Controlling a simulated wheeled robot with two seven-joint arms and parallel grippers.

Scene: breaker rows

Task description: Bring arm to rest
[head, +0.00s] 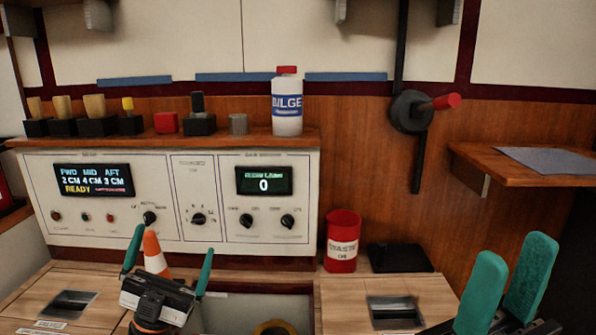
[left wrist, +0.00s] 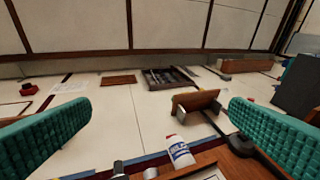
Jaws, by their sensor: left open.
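My left gripper (head: 172,241) is low in front of the control panel in the head view, its teal fingers spread wide with nothing held. An orange-and-white cone (head: 154,252) shows between those fingers, partly hidden by the gripper; I cannot tell how far behind it stands. In the left wrist view both fingers stand apart at the sides, with an empty gap (left wrist: 160,110) between them. My right gripper (head: 516,252) is at the lower right in the head view; its teal fingers show a small gap, empty. Its wrist is cut off by the frame.
The panel (head: 180,225) has two displays and knobs. On its shelf stand several switches and a BILGE bottle (head: 287,118). A red waste can (head: 342,247) stands right of the panel. A wall lever (head: 412,112) and a side shelf (head: 530,165) are at the right.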

